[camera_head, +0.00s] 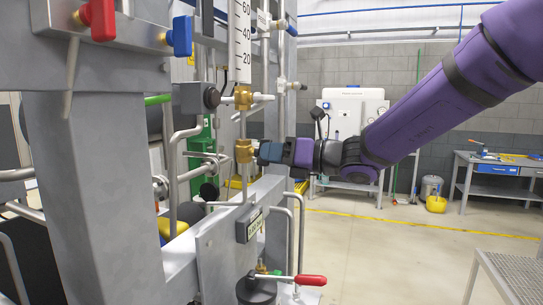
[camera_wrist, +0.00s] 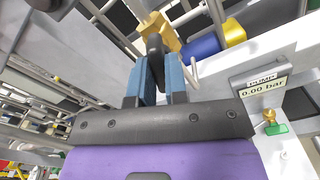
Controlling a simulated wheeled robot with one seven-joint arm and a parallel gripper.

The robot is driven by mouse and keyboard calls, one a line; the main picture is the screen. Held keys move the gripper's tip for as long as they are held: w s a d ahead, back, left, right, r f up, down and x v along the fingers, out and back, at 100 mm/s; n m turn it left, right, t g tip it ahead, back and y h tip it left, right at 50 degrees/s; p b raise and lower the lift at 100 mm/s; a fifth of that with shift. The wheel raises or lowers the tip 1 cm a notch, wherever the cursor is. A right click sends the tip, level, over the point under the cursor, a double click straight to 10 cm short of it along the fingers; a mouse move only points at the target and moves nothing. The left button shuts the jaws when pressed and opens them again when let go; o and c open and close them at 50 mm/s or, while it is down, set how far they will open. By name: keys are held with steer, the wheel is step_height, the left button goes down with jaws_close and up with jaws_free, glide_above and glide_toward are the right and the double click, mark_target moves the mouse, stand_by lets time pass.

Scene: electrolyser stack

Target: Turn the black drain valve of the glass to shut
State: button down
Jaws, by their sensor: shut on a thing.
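The drain valve has a brass body (camera_head: 244,151) below the scaled glass (camera_head: 240,40) in the head view. In the wrist view its brass body (camera_wrist: 161,30) carries a black handle (camera_wrist: 154,44). My gripper (camera_head: 264,152) reaches it from the right. In the wrist view my gripper (camera_wrist: 154,68) has its two blue fingers on either side of the black handle, shut on it. The fingers hide part of the handle, and in the head view the handle is mostly hidden by the gripper. I cannot tell the handle's exact angle.
Another brass fitting (camera_head: 243,97) sits just above. Red (camera_head: 100,18) and blue (camera_head: 181,36) handles are at the upper left. A red lever (camera_head: 311,280) sticks out below. A pump display (camera_wrist: 264,88) reads 0.00 bar.

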steer(key=m, duration=0.4)
steer(key=shift+m, duration=0.3)
steer(key=shift+m, duration=2.3)
steer(key=m, duration=0.4)
steer(key=c, duration=1)
jaws_free()
steer(key=shift+d, duration=0.15)
steer(key=v, duration=0.6)
steer(key=shift+s+d, duration=0.15)
steer(key=shift+d, duration=0.25)
